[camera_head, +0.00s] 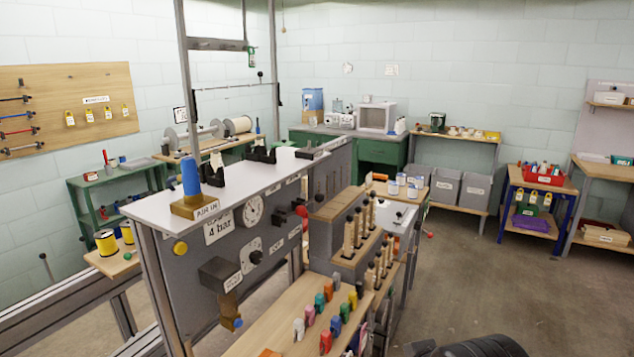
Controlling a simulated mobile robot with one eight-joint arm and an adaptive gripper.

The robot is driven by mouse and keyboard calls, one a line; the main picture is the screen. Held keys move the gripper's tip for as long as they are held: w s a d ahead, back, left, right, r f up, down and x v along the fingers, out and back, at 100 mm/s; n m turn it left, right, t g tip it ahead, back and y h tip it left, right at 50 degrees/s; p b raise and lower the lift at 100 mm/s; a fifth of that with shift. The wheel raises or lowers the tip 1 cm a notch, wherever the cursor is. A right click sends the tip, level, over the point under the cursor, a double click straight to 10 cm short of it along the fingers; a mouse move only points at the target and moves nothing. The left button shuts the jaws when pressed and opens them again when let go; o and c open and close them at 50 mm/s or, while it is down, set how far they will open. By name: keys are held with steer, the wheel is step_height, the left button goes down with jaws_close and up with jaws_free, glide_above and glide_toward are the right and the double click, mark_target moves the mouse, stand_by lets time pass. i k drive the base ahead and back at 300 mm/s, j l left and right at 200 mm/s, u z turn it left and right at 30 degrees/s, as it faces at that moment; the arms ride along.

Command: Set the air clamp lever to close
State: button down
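A grey machine panel (180,275) stands in the left middle of the head view. It carries a "4 bar" label (218,227), a round gauge (253,210), and a second dial (250,255). A dark block (220,273) with a brass-coloured piece and blue tip (231,318) hangs at its lower front. A red-ended part (301,212) sits further along the panel. The labels are too small to read surely, so I cannot tell which part is the air clamp lever or its setting. My gripper's fingers are not visible; only a black rounded part of mine shows at the bottom edge.
A blue-topped brass fitting (190,185) stands on the machine's white top. Several black-knobbed levers (358,228) rise beside the panel. A wooden board (285,325) with coloured pegs lies in front. Open floor (480,270) lies to the right, with shelves and tables along the walls.

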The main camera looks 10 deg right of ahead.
mark_target(319, 197)
steer(key=i+l+u, duration=0.3)
steer(key=i+l, duration=0.15)
steer(key=l, duration=0.2)
steer(key=i+l+u, duration=0.35)
steer(key=l, duration=0.35)
steer(key=i+l+u, duration=0.15)
steer(key=l, duration=0.25)
